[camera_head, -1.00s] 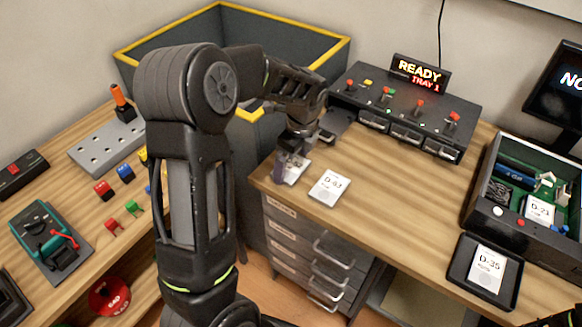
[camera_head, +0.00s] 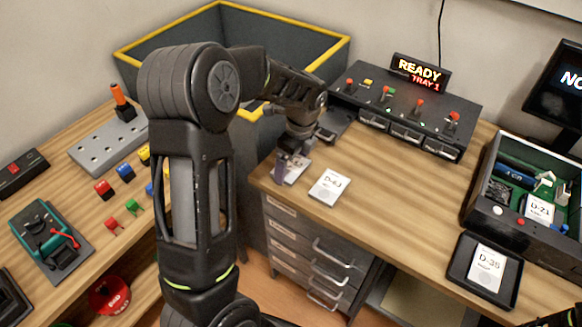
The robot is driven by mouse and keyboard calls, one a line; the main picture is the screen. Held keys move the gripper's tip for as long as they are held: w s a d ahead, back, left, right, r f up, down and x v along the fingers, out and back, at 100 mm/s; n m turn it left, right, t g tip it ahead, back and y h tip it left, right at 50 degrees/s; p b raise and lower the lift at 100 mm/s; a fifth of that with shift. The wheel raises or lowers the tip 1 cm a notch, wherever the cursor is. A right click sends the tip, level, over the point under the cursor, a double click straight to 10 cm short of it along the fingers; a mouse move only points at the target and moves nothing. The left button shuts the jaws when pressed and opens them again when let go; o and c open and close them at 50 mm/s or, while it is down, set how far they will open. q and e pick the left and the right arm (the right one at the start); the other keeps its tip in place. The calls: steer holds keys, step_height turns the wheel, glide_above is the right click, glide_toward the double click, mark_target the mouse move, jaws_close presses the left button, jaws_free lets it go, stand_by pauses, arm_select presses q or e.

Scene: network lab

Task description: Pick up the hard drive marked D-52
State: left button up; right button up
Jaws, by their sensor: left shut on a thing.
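My left gripper (camera_head: 288,166) points down at the left edge of the right-hand desk. It is shut on a hard drive with a white label (camera_head: 298,169). The gripper partly covers this drive, and I cannot read its marking. Just to its right a second drive (camera_head: 330,186) lies flat on the desk; its small marking looks like D-51 or D-43, not clear. A drive marked D-35 (camera_head: 487,269) lies in a black tray at the right. A drive marked D-23 (camera_head: 539,209) is in the open case.
A black dock with levers and slots (camera_head: 408,112) stands at the back, under a sign reading READY TRAY 1 (camera_head: 419,73). A large yellow-rimmed bin (camera_head: 165,48) is behind my arm. An open case (camera_head: 482,205) stands at the right. The desk's middle (camera_head: 400,190) is clear.

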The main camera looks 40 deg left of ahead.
mark_target(292, 167)
arm_select(q)
steer(key=c, duration=0.8)
steer(key=shift+o, duration=0.2)
step_height(292, 167, up, 10)
stand_by(0.6)
